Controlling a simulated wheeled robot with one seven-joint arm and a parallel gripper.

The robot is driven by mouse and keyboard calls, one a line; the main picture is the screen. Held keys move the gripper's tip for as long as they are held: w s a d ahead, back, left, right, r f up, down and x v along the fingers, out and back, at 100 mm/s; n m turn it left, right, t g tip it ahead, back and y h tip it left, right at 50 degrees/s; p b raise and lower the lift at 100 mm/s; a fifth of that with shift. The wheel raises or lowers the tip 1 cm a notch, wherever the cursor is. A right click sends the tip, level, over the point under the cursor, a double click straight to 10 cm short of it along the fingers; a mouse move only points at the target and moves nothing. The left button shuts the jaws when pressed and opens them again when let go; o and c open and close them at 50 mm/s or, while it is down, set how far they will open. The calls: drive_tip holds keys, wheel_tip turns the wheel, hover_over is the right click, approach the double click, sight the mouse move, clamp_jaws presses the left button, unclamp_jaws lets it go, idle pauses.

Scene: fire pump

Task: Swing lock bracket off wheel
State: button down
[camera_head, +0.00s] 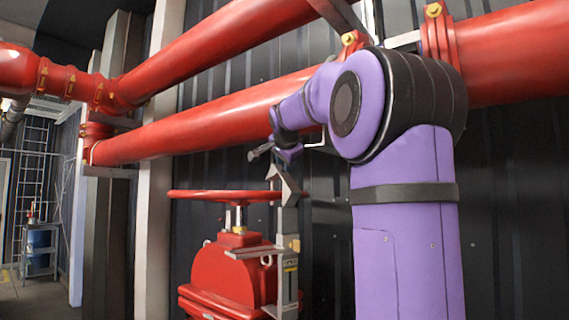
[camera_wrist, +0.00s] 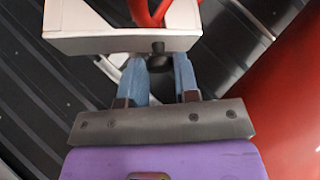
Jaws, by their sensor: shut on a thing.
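The red handwheel (camera_head: 238,194) lies level on top of the red valve (camera_head: 228,275) in the head view. The grey lock bracket (camera_head: 289,195) stands upright at the wheel's right rim, its angled top above the rim. In the wrist view the bracket shows as a pale metal plate (camera_wrist: 85,45) with a dark knob (camera_wrist: 158,47), and part of the red wheel (camera_wrist: 148,12) shows behind it. My gripper (camera_wrist: 160,70) has its two blue-grey fingers on either side of the knob, shut on the bracket. The exact finger contact is partly hidden by the plate.
Thick red pipes (camera_head: 215,117) run across above the valve, close to my arm. A dark corrugated wall (camera_head: 510,200) stands close behind. A red surface (camera_wrist: 290,110) fills the right of the wrist view. Open floor and a small rack (camera_head: 40,250) are at far left.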

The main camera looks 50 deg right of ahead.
drive_tip(key=s, duration=0.1)
drive_tip(key=s+t, duration=0.1)
drive_tip(key=s+m+t+h, duration=0.1)
drive_tip(key=shift+s+a+f, duration=0.3)
drive_tip(key=shift+a, duration=0.1)
drive_tip(key=s+a+f+m+t+h, duration=0.2)
drive_tip(key=s+f+m+t+h, duration=0.2)
drive_tip(key=s+f+t+h, duration=0.1)
drive_tip(key=shift+s+f+m+t+h, duration=0.4)
drive_tip(key=shift+s+f+t, duration=0.25)
drive_tip(key=shift+s, duration=0.5)
drive_tip(key=shift+f+g, duration=0.1)
drive_tip(key=shift+g, duration=0.15)
drive_tip(key=c, duration=0.9)
unclamp_jaws()
drive_tip(key=shift+o, duration=0.2)
drive_tip(key=v, duration=1)
drive_tip(key=shift+s+f, duration=0.25)
